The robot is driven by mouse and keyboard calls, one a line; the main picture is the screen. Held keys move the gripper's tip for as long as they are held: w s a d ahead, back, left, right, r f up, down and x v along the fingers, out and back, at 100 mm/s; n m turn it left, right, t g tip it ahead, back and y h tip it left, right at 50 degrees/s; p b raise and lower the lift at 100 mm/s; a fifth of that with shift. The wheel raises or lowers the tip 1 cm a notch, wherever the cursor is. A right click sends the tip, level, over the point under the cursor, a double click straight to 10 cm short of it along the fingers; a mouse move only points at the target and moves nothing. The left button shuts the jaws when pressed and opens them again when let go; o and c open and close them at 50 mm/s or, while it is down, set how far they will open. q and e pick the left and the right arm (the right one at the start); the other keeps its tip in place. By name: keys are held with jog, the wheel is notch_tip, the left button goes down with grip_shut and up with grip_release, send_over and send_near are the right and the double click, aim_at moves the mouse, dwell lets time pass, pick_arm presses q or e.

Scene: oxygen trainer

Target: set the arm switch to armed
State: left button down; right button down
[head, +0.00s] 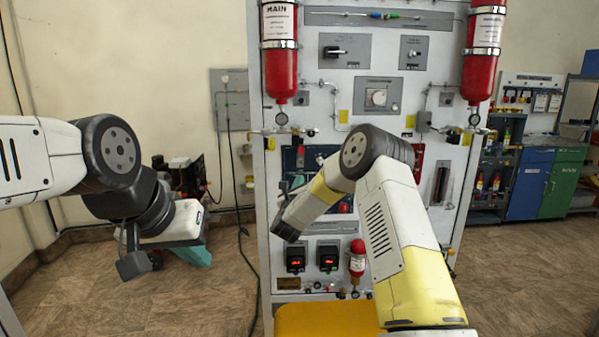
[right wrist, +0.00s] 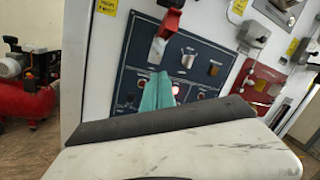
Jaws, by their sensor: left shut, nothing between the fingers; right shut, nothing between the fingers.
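A dark blue panel (head: 289,158) is on the front of the white rack, partly hidden by my right arm. In the right wrist view the blue panel (right wrist: 135,68) carries a red switch cover (right wrist: 171,20) at its top, with a pale metal part (right wrist: 157,50) below it. I cannot tell which of its parts is the arm switch, or its setting. My right gripper (right wrist: 158,80) is shut and empty, its teal fingers in front of the panel below the red cover. Contact is unclear. My left gripper (head: 197,257) is shut and empty, left of the rack.
Other knobs (right wrist: 188,60) and a lit red lamp (right wrist: 175,90) are on the panel near my right fingers. A red panel (right wrist: 262,82) is to the right. Red cylinders (head: 280,70) hang on the rack. A yellow surface (head: 325,320) is in front.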

aim_at(301, 163)
jog(key=x, duration=0.8)
jog(key=shift+w+r, duration=0.1)
jog(key=shift+w, duration=0.25)
